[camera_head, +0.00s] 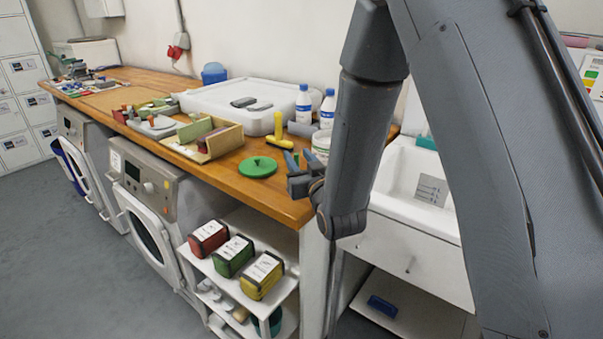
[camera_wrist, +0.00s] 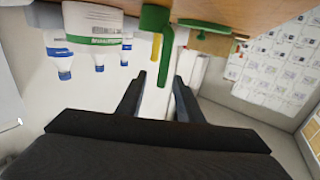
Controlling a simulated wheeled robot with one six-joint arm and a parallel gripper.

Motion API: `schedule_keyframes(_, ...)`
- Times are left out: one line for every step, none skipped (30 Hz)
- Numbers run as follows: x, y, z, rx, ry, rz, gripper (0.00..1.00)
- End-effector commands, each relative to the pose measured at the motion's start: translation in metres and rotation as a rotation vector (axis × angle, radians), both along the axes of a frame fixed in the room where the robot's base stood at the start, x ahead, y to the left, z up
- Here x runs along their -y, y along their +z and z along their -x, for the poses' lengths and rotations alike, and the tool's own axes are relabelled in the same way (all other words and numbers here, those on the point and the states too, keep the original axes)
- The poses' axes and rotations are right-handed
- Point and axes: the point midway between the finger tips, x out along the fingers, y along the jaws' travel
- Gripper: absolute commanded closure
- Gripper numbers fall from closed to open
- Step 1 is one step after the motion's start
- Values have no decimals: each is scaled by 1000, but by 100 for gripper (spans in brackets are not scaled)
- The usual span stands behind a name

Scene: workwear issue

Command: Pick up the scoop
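In the wrist view, where the bench shows at the top, a green piece with a long straight handle (camera_wrist: 164,62) looks like the scoop. Its handle points towards the gap between my fingertips. I cannot make out the scoop for sure in the head view, where my arm and gripper cover that part of the bench. My gripper (camera_head: 298,158) is at the bench's front right corner. In the wrist view my gripper (camera_wrist: 160,80) has its two dark fingers apart, with nothing held between them. Whether the handle is between the fingertips or beyond them is unclear.
A white tub (camera_wrist: 92,25) and blue-capped bottles (camera_head: 304,104) stand close by. A green round lid (camera_head: 258,167) lies on the wooden bench (camera_head: 228,184); a yellow T-shaped tool (camera_head: 278,128) is behind it. A wooden box (camera_head: 226,142) and a white tray (camera_head: 215,103) take up room further left.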

Motion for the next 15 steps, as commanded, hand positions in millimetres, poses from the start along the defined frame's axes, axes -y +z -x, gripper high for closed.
schedule_keyframes(-3, 0, -4, 0, 2, 0, 67)
schedule_keyframes(-4, -1, -6, -1, 2, 0, 67)
schedule_keyframes(-5, -2, -9, -1, 3, 0, 67)
schedule_keyframes(-7, -2, -13, 0, 3, 0, 67)
schedule_keyframes(-8, -3, -16, -1, 2, 0, 67)
schedule_keyframes(-9, -5, -22, -1, 2, 0, 67)
schedule_keyframes(-10, -5, -25, -1, 2, 0, 67)
schedule_keyframes(-11, -7, -29, -1, 1, 0, 67)
schedule_keyframes(-13, -7, -35, -1, 1, 0, 67)
schedule_keyframes(-14, -6, -39, 1, 0, 0, 67)
schedule_keyframes(-14, -6, -42, 1, 0, 0, 67)
schedule_keyframes(-15, -6, -45, 0, 0, 0, 67)
schedule_keyframes(-16, -7, -47, 0, -1, 0, 67)
schedule_keyframes(-16, -7, -48, -1, -1, 0, 67)
schedule_keyframes(-16, -8, -49, -2, -1, 1, 67)
